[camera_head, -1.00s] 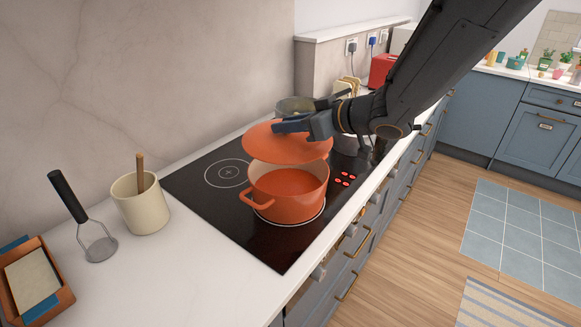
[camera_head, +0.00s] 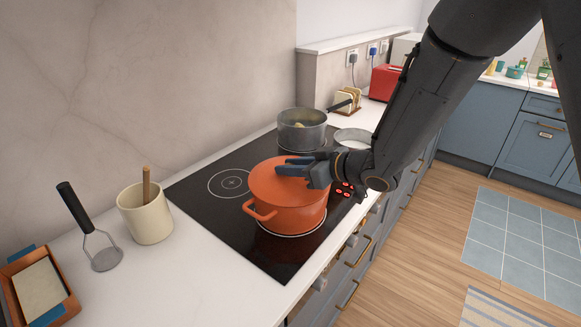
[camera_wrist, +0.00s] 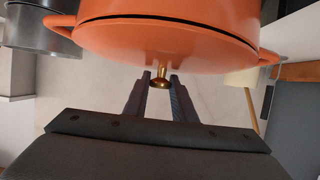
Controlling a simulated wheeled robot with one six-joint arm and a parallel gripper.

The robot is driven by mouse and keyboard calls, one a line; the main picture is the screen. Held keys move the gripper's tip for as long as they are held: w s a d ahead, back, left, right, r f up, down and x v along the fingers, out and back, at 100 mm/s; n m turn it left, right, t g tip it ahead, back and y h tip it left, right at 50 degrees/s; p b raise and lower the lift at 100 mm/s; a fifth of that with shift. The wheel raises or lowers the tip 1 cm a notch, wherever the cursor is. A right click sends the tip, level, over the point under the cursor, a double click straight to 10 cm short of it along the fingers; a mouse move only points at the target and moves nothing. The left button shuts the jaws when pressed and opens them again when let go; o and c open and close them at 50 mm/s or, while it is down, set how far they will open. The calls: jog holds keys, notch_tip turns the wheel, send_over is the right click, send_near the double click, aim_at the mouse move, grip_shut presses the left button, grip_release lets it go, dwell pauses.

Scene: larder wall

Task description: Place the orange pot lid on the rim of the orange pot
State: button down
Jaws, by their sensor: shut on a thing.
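The orange pot (camera_head: 293,218) stands on the front burner of the black hob, with a side handle showing at its left. The orange pot lid (camera_head: 270,182) lies level over the pot's mouth and covers it. In the wrist view, the lid (camera_wrist: 165,45) lines up with the pot (camera_wrist: 180,12), with a thin dark line between their rims; I cannot tell if they touch all round. My gripper (camera_head: 292,168) is above the lid, its fingers shut on the brass lid knob (camera_wrist: 160,76). The pot's inside is hidden.
A grey saucepan (camera_head: 302,128) stands on the back of the hob (camera_head: 205,205), with a pale round lid or plate (camera_head: 353,136) beside it.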

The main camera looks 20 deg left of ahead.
jog(key=c, duration=1.5)
grip_release()
jog(key=shift+f, duration=0.2)
jog(key=shift+o, duration=0.2)
jog(key=shift+d, duration=0.1)
jog(key=b+v, duration=0.2)
jog(key=v, duration=1)
jog(key=shift+r, duration=0.15)
jog(key=w+d+f+m+t+h, duration=0.25)
jog(key=d+m+h, duration=0.2)
jog(key=d, duration=0.75)
jog(key=w+d+f+m+t+h, duration=0.2)
jog(key=w+d+f+m+h, duration=0.3)
jog(key=d, duration=0.6)
jog(key=s+d+f+m+g+h, duration=0.1)
jog(key=s+d+m+g, duration=0.1)
jog(key=s+d, duration=0.3)
jog(key=s+d+f+m+g+h, duration=0.1)
jog(key=s+d+g, duration=0.4)
jog(key=s, duration=0.9)
jog(key=shift+s+m+h, duration=0.15)
jog(key=shift+m+h, duration=0.6)
jog(key=shift+m, duration=0.4)
